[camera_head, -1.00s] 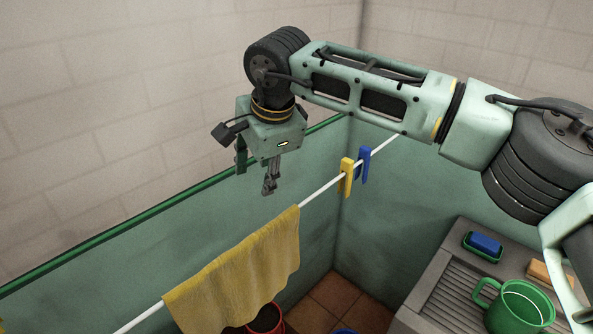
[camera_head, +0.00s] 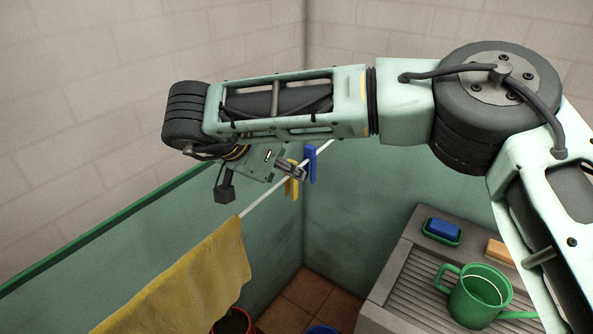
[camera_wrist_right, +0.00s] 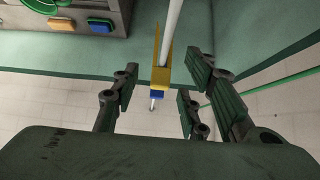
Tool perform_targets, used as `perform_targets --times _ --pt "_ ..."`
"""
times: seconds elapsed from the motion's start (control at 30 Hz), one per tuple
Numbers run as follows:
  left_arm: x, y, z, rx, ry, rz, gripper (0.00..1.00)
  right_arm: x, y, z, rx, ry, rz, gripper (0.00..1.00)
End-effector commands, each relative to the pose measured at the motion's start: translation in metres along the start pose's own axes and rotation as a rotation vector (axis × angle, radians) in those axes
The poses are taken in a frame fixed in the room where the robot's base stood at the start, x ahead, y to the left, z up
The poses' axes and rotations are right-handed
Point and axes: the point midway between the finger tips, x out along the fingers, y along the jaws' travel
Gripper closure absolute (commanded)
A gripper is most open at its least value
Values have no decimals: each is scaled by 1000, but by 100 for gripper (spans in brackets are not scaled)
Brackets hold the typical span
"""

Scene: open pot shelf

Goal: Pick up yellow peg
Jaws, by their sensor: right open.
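The yellow peg (camera_head: 293,188) hangs on the white line, beside the blue peg (camera_head: 310,163). In the right wrist view the yellow peg (camera_wrist_right: 164,58) is on the line between my open fingers, with the blue peg (camera_wrist_right: 157,95) just beyond it. My right gripper (camera_head: 292,171) is open and empty; its fingers stand apart on both sides of the yellow peg. In the head view the gripper partly hides the yellow peg. I cannot tell whether a finger touches it. My left gripper is not in view.
A yellow cloth (camera_head: 185,280) hangs on the line (camera_head: 258,203) nearer to me. A green watering can (camera_head: 478,298), a blue sponge in a green dish (camera_head: 444,229) and an orange block (camera_head: 499,252) are on the grey counter (camera_head: 400,285). A green wall (camera_head: 350,200) stands behind the pegs.

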Motion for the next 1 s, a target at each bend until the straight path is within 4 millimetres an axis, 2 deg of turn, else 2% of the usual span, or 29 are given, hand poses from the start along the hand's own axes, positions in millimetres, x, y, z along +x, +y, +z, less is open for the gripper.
perform_targets --times 0.2,0.33,0.47,0.67,0.77,1.0 --pt "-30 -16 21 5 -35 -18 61 23 2 0 -2 -3 1 59" --pt "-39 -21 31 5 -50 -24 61 42 2 2 0 -3 1 59" --pt "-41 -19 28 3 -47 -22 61 50 2 3 0 -1 -2 59" --pt "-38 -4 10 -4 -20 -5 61 52 1 4 0 -1 -3 59" --pt "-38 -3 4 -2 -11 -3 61 51 1 4 0 -1 -3 68" --pt "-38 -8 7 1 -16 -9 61 51 1 4 0 -1 -2 89"
